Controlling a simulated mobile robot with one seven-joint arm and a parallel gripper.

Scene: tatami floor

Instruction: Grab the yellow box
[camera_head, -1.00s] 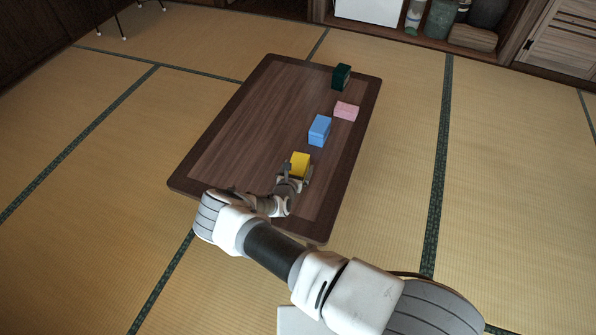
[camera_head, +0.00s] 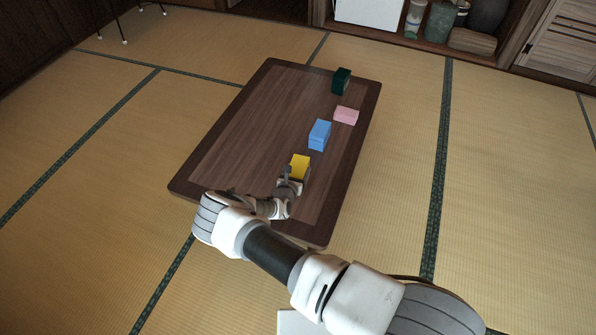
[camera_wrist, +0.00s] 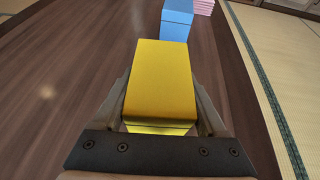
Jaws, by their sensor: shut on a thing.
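The yellow box (camera_head: 300,165) is near the front right part of the low wooden table (camera_head: 225,140). My gripper (camera_head: 293,173) is at the box's near end. In the wrist view the yellow box (camera_wrist: 160,80) lies between the two fingers of my gripper (camera_wrist: 163,112), one along each side, and they are shut on it. The fingers partly cover the box's lower sides. I cannot tell whether the box touches the table.
A blue box (camera_head: 319,134) stands just beyond the yellow one. It also shows in the wrist view (camera_wrist: 175,25). A pink box (camera_head: 346,115) and a dark green box (camera_head: 341,80) are farther back. The table's left half is clear.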

